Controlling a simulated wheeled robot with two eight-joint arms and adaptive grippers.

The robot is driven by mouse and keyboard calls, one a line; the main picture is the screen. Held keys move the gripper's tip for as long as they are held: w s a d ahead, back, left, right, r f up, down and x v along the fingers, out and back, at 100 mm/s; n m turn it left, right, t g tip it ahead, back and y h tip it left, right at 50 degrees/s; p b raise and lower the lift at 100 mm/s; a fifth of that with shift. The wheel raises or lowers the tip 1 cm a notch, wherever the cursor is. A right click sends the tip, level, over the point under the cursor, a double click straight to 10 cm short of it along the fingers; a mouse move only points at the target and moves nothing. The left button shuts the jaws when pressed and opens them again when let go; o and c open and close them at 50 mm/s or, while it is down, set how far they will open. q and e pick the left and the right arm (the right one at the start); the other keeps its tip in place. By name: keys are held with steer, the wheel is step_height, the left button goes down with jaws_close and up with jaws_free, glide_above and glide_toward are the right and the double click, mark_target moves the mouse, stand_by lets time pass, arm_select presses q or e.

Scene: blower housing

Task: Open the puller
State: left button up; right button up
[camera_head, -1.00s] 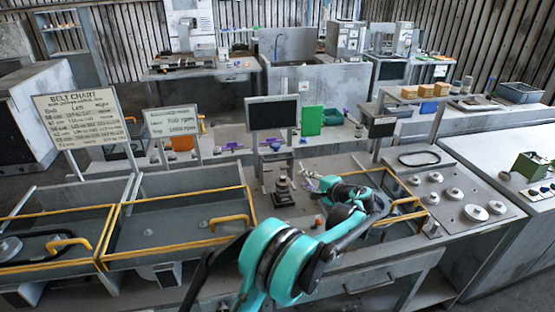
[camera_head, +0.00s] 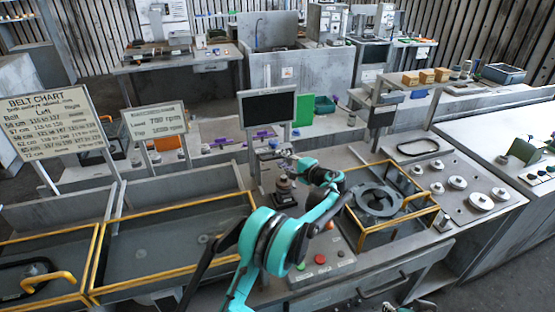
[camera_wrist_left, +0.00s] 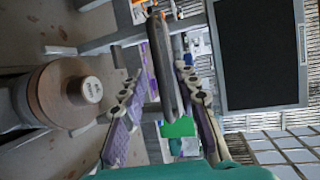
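The puller (camera_head: 284,188) appears to be the small dark upright device with a round body on the bench, below the black screen. Its round brown-grey body with a pale top (camera_wrist_left: 75,93) seems to be the thing at left in the wrist view. My left gripper (camera_head: 282,155) is at the upper part of this device, partly hidden by my teal arm. In the wrist view its two purple-padded fingers (camera_wrist_left: 160,88) are apart, with a dark bar (camera_wrist_left: 165,65) between them. I cannot tell whether they touch the bar. A dark part at the bottom edge may be my right gripper (camera_head: 400,306).
A black screen (camera_head: 268,108) stands just behind the puller. A yellow-framed guard (camera_head: 395,226) around a round housing (camera_head: 380,200) is on the right. A button panel (camera_head: 320,264) is in front. Yellow-framed bins (camera_head: 170,270) lie left.

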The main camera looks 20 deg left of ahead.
arm_select(q)
steer(key=shift+x, duration=1.35)
jaws_close()
steer(key=s+d+b, duration=0.1)
steer(key=s+d, duration=0.6)
steer(key=s, duration=0.3)
steer(key=shift+s+f, duration=0.15)
steer(key=shift+s, duration=0.2)
jaws_free()
steer(key=shift+s+d, duration=0.1)
steer(key=shift+d, duration=0.05)
steer(key=shift+d, duration=0.1)
steer(key=v, duration=1.2)
